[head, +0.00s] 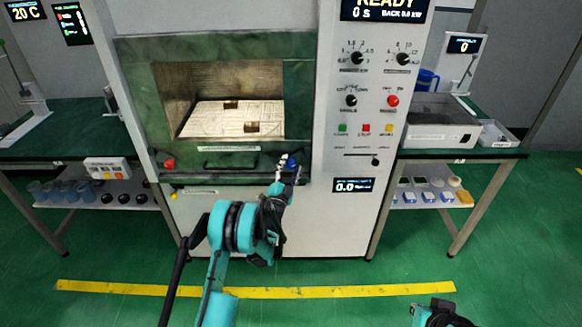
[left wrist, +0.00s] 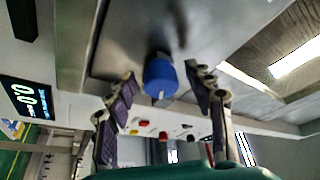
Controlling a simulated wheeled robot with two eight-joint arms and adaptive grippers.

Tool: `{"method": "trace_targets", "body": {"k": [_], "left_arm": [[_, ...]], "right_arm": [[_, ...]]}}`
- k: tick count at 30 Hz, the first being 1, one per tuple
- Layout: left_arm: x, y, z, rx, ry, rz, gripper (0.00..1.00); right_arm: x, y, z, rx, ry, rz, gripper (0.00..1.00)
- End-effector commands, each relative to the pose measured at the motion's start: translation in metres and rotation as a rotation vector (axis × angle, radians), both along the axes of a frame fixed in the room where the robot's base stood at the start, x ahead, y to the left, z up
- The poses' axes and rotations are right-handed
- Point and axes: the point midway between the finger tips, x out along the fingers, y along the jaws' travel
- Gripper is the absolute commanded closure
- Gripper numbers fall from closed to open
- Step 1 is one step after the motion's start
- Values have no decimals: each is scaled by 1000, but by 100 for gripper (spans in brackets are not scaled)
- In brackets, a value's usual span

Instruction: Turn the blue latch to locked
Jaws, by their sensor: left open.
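The blue latch (head: 291,163) is a small round blue knob at the lower right of the microwave's green door frame. In the left wrist view the blue latch (left wrist: 161,77) sits between the two spread fingers of my left gripper (left wrist: 165,105), with a gap on both sides. In the head view my left gripper (head: 285,178) is right at the latch and partly covers the area below it. Of my right arm only a part shows at the bottom edge; its gripper fingers are not visible.
A red knob (head: 169,164) and a dark handle bar (head: 231,164) are on the same frame. The chamber (head: 225,105) shows two small brown blocks on a light plate. The control panel (head: 370,110) stands right of the latch. Side tables (head: 458,154) flank the machine.

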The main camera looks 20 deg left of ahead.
Motion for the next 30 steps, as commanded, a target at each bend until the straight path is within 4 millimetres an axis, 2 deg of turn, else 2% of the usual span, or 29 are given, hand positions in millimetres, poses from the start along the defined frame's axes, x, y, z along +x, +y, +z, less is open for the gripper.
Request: {"method": "trace_targets", "body": {"k": [4,11,12,16,17,30], "left_arm": [[9,0,2,1,1,0,47],[10,0,4,0,1,-1,47],[10,0,3,0,1,-1,52],[10,0,3,0,1,1,86],[10,0,3,0,1,1,91],[9,2,4,-63,-18,2,90]], "right_arm": [[0,0,-3,0,0,0,100],[0,0,-2,0,0,0,100],[0,0,-2,0,0,0,100],[0,0,-2,0,0,0,100],[0,0,-2,0,0,0,100],[0,0,-2,0,0,0,100]]}}
